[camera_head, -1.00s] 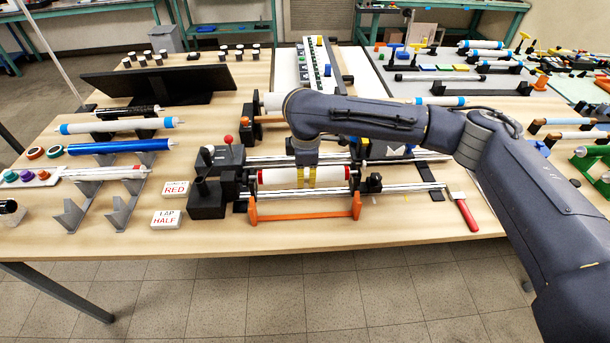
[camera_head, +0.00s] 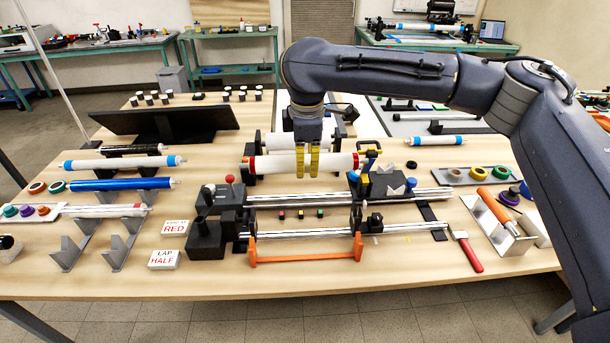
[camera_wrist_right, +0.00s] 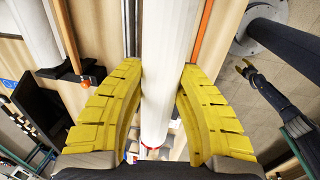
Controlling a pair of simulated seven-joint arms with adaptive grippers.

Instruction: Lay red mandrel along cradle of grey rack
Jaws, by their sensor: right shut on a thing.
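The red mandrel (camera_head: 275,164) is a white roll with red ends. My right gripper (camera_head: 307,170) has its yellow fingers shut around its middle and holds it level above the winder, clear of its rods. In the right wrist view the white roll (camera_wrist_right: 168,75) runs between the yellow fingers (camera_wrist_right: 162,90). The grey rack (camera_head: 118,250) stands at the left, with V-shaped cradles. Its front cradles (camera_head: 68,246) are empty; other tubes lie in those behind. My left gripper (camera_wrist_right: 246,68) shows small in the right wrist view, away from the mandrel; its jaw state is unclear.
The winder (camera_head: 210,235) with steel rods and an orange bar (camera_head: 305,257) lies below the mandrel. RED (camera_head: 174,227) and LAP HALF (camera_head: 165,260) cards stand between winder and rack. A blue tube (camera_head: 120,184) lies on the rack. A dark panel (camera_head: 165,120) stands behind.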

